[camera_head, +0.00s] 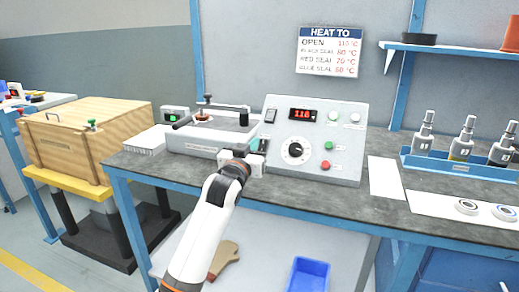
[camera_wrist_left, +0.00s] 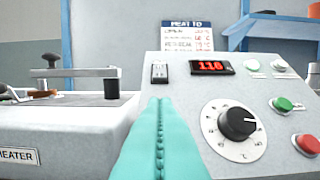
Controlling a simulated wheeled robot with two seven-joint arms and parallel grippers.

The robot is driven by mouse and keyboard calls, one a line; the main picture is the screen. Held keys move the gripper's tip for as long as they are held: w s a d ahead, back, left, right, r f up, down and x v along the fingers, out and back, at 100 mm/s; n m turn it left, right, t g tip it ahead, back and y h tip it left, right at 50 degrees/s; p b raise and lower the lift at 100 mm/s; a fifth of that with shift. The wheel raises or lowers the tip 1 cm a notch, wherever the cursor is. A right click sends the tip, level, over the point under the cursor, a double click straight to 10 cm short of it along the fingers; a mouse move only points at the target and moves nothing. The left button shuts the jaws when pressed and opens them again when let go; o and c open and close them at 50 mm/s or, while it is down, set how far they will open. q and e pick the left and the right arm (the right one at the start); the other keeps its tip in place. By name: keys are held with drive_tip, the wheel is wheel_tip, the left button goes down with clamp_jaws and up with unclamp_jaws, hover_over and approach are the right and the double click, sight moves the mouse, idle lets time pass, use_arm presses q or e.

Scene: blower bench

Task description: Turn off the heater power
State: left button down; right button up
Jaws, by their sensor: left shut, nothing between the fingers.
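The grey control box (camera_head: 315,165) stands on the bench with a lit red display (camera_head: 303,115), a black dial (camera_head: 295,150), a green button (camera_head: 328,146) and a red button (camera_head: 326,165). A small rocker switch (camera_head: 270,115) sits at its upper left; it also shows in the left wrist view (camera_wrist_left: 159,73). My left gripper (camera_head: 257,150) is in front of the box's left side. In the left wrist view its teal fingers (camera_wrist_left: 158,102) are shut and empty, with tips just below the switch in the picture. Whether they touch the panel I cannot tell. My right gripper is out of view.
The heater unit (camera_head: 190,143) with its clamp arm stands left of the box, labelled HEATER in the wrist view. A wooden crate (camera_head: 80,140) is further left. Several bottles stand in a blue rack (camera_head: 455,167) at the right. A heat chart (camera_head: 328,52) hangs behind.

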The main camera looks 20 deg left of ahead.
sight(260, 146)
use_arm(q)
drive_tip(key=w, duration=0.1)
drive_tip(key=w+f, duration=0.1)
drive_tip(key=w+b, duration=0.1)
drive_tip(key=shift+w+f, duration=0.25)
drive_tip(key=shift+w, duration=0.1)
drive_tip(key=shift+w+d+f, duration=0.1)
drive_tip(key=shift+w+f, duration=0.25)
drive_tip(key=shift+w, duration=0.2)
